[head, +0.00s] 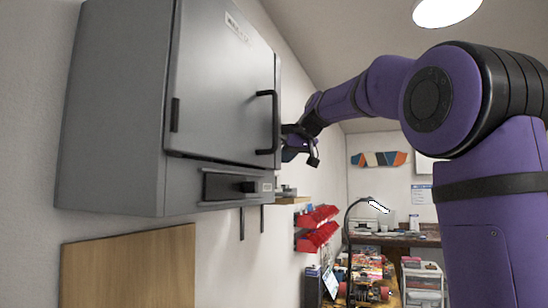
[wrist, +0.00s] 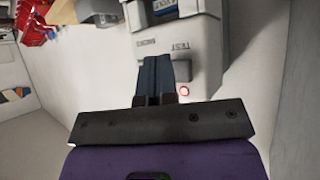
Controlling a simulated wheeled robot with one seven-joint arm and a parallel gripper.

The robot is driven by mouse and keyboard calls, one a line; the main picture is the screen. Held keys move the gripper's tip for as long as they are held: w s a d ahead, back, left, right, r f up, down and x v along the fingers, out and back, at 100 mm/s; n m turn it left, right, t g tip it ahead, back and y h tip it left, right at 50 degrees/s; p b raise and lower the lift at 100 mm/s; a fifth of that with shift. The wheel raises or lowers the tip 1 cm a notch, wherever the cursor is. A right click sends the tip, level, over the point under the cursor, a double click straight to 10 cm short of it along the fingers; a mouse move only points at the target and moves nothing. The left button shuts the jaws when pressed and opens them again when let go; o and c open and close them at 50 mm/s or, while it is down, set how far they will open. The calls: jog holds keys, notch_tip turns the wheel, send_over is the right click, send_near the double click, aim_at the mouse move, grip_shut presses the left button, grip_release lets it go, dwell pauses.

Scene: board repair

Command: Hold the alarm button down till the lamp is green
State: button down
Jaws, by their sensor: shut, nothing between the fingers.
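A light grey wall unit (wrist: 205,40) fills the top middle of the wrist view, with a dark blue display at its top and two printed labels; the right one reads TEST. The left label is too blurred to read. My gripper (wrist: 154,60) is shut and empty, its fingertips in front of the unit's face just below the left label. They hide what lies behind them, and I cannot tell whether they touch it. In the head view my gripper (head: 298,146) is partly hidden beyond the grey cabinet.
A large grey cabinet (head: 120,110) with a black handle (head: 267,122) juts from the left wall close to my arm. Red bins (head: 317,238) hang on the wall beyond. A cluttered workbench and a lit desk lamp (head: 378,206) stand at the back.

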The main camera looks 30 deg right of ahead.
jog(key=shift+w, duration=0.1)
dwell(0.6)
jog(key=shift+w+a, duration=0.25)
jog(key=shift+a, duration=0.05)
jog(key=shift+w+a, duration=0.25)
jog(key=shift+w, duration=0.1)
dwell(2.3)
dwell(0.5)
jog(key=shift+s+d, duration=0.5)
jog(key=shift+s, duration=0.2)
jog(key=shift+d, duration=0.1)
jog(key=shift+s+d, duration=0.75)
jog(key=shift+s, duration=0.25)
jog(key=shift+s+d, duration=0.7)
jog(key=shift+s, duration=0.25)
